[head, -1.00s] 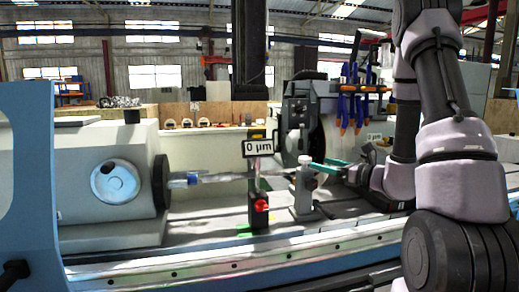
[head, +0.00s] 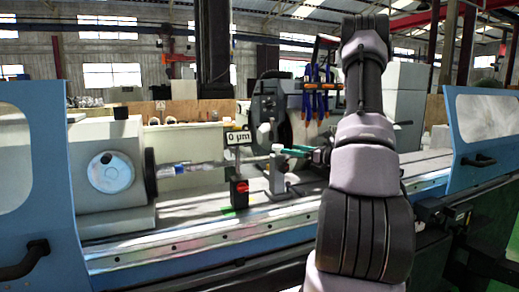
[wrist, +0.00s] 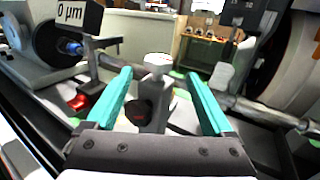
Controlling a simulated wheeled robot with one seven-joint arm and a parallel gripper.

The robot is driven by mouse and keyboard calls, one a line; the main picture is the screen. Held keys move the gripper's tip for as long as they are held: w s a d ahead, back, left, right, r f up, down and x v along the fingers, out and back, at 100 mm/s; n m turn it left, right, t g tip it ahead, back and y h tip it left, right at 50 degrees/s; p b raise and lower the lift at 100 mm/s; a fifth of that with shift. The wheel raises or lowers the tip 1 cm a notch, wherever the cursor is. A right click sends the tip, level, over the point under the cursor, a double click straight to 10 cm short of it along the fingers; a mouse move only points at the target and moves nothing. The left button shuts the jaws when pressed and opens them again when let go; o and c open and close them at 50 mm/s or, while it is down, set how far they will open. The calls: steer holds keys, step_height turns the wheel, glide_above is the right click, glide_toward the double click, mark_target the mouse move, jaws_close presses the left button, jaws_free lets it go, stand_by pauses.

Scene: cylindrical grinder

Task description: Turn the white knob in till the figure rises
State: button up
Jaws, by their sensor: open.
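The white knob (head: 277,148) sits on top of a grey upright post on the machine bed. It also shows in the wrist view (wrist: 158,60), ahead of and between my fingertips. My gripper (wrist: 158,78) is open, with one teal finger on each side of the knob's line; I cannot tell whether either touches it. In the head view my gripper (head: 290,151) is at the right of the knob. The figure on the display (head: 238,137) reads 0 µm, and the display also shows in the wrist view (wrist: 70,13).
A red knob on a dark block (head: 240,190) stands left of the post. A long workpiece (head: 205,167) runs from the headstock (head: 110,172) behind it. The grinding wheel (head: 284,130) is behind the post. Blue doors (head: 488,135) stand at both ends.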

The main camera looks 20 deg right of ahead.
mark_target(275, 145)
steer(key=x, duration=1)
steer(key=shift+w+a, duration=0.1)
steer(key=shift+a, duration=0.05)
jaws_close()
steer(key=shift+r+m+h, duration=0.1)
steer(key=shift+m+h, duration=0.2)
steer(key=shift+h, duration=0.1)
steer(key=c, duration=1.4)
jaws_free()
steer(key=m+h, duration=0.1)
steer(key=m+t+h, duration=0.1)
steer(key=h, duration=0.1)
steer(key=m+t+h, duration=0.1)
steer(key=shift+w+d, duration=0.15)
steer(key=shift+d, duration=0.15)
steer(key=shift+o, duration=0.2)
steer(key=shift+d+m+t+h, duration=0.2)
steer(key=shift+m+h, duration=0.6)
steer(key=shift+h, duration=0.55)
steer(key=shift+d+m+t+h, duration=0.1)
steer(key=shift+d+m+h, duration=0.2)
steer(key=shift+m+h, duration=0.8)
steer(key=shift+h, duration=0.35)
steer(key=o, duration=1.4)
steer(key=shift+c, duration=0.2)
